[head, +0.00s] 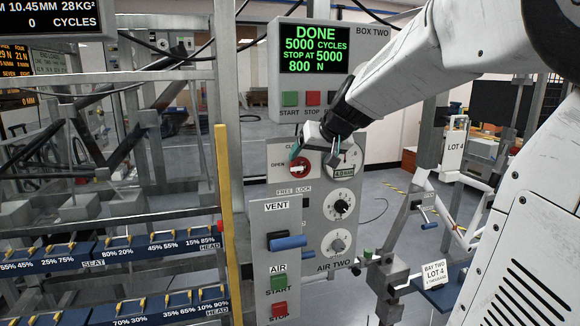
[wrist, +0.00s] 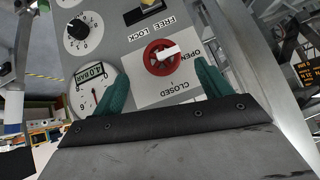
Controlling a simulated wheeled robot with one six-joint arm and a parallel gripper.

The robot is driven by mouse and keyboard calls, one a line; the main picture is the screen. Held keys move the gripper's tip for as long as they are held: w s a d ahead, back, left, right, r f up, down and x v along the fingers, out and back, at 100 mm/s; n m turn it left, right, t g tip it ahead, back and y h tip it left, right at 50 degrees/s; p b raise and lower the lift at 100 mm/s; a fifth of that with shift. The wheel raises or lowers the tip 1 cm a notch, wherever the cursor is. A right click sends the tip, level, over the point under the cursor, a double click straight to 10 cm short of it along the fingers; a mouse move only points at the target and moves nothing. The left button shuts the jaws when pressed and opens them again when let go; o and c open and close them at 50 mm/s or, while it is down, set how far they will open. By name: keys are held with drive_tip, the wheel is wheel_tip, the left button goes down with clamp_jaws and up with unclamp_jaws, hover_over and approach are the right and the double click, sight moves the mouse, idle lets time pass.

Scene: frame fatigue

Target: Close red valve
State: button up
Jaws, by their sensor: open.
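The red valve (head: 299,168) is a round red knob with a white bar handle on the grey panel. In the wrist view, the valve (wrist: 152,62) has its white bar pointing towards the OPEN label (wrist: 186,62). The CLOSED label (wrist: 174,88) lies on the side nearer my gripper. My gripper (head: 316,153) is at the top of the panel, close to the valve. In the wrist view, my gripper (wrist: 162,78) is open and empty, with one teal finger to each side of the knob. I cannot tell whether either finger touches it.
A 4.0 bar gauge (head: 344,170) sits right beside the valve. Below are dials (head: 341,207), a blue VENT lever (head: 288,242) and AIR buttons (head: 278,282). The BOX TWO display (head: 315,50) hangs above, reading DONE. A yellow post (head: 229,220) stands left of the panel.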

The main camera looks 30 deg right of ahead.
sight(302, 167)
drive_tip(key=x, duration=0.7)
drive_tip(key=shift+w+f, duration=0.15)
drive_tip(key=shift+w, duration=0.05)
drive_tip(key=shift+c, duration=0.4)
drive_tip(key=c, duration=0.9)
